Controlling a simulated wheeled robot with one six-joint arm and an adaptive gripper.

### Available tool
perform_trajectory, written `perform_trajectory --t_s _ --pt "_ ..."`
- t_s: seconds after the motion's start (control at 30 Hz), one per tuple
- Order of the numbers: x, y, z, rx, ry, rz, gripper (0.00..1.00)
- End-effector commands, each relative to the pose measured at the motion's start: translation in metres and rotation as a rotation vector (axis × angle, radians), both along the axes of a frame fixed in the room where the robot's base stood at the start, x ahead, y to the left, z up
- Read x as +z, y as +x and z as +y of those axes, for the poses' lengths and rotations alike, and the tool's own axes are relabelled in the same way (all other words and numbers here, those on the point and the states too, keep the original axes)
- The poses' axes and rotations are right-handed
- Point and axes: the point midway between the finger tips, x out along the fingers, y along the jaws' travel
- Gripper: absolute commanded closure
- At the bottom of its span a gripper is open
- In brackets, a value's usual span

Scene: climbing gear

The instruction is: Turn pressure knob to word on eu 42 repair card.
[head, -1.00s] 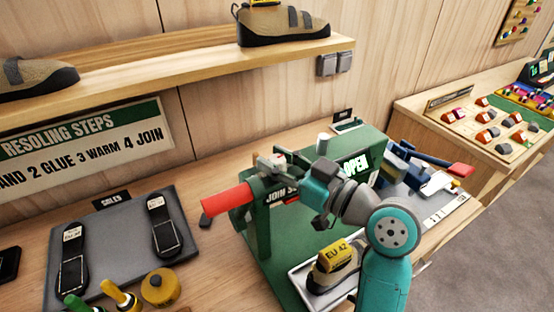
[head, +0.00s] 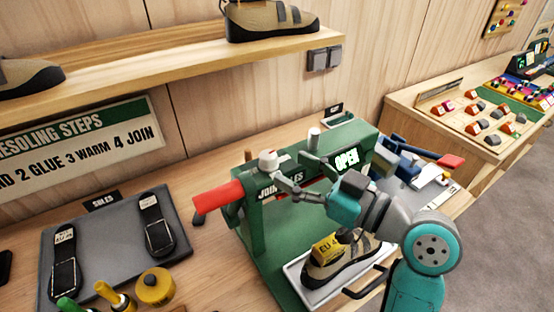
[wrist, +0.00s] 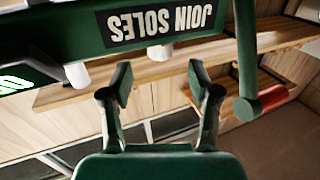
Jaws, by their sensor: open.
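The green press (head: 262,235) carries a JOIN SOLES label (head: 280,187) and a lit OPEN display (head: 347,160). A white knob (head: 268,160) sits at its left end, and a white post (head: 314,137) stands near the display. Which is the pressure knob is not marked. A shoe (head: 350,262) with a yellow EU 42 card (head: 327,248) sits on the tray below; no repair word is readable. My gripper (head: 291,168) is open and empty in front of the press. In the wrist view, a white knob (wrist: 160,51) appears beyond and between my fingertips (wrist: 159,85), apparently untouched.
A red-handled lever (head: 218,195) projects left from the press, and it shows at right in the wrist view (wrist: 265,100). The grey soles mat (head: 108,235) and glue pots (head: 155,287) are at left. Blue clamp tools (head: 400,155) stand right of the press. A wooden shelf (head: 170,75) hangs above.

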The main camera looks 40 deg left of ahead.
Motion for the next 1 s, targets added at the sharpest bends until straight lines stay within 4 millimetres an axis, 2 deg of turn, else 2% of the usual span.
perform_trajectory --t_s 0.1,0.33,0.5,1.0 --pt "0.0 0.0 -0.023 -0.003 0.0 0.0 0.39" --pt "0.0 -0.001 -0.049 -0.001 0.0 0.0 0.39" --pt "0.0 -0.002 -0.055 0.001 -0.001 0.0 0.39" --pt "0.0 -0.002 -0.054 0.001 0.0 0.0 0.39"
